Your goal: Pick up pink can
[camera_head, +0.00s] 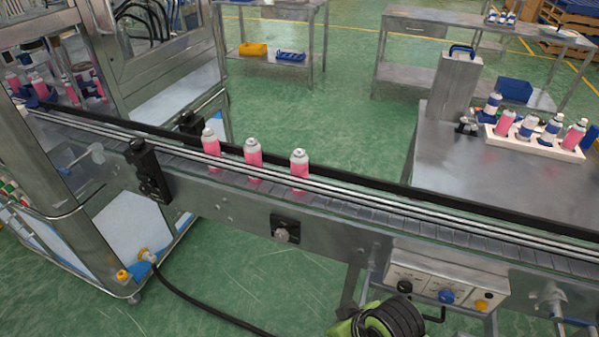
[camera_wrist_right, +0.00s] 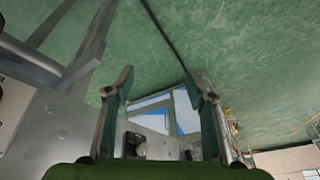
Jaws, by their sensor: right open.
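Three pink cans with white tops stand upright in a row on the conveyor in the head view: a left can (camera_head: 211,142), a middle can (camera_head: 253,153) and a right can (camera_head: 299,168). The conveyor's front rails hide their lower parts. My right gripper (camera_wrist_right: 161,84) shows in the right wrist view, its two fingers apart with nothing between them. No can shows in that view. My left gripper is not in view.
The conveyor (camera_head: 350,235) runs from the machine frame at left to the lower right. A white tray (camera_head: 558,152) with several pink and blue cans sits on the metal table (camera_head: 455,160). More pink cans stand inside the machine. A control box (camera_head: 445,288) hangs in front.

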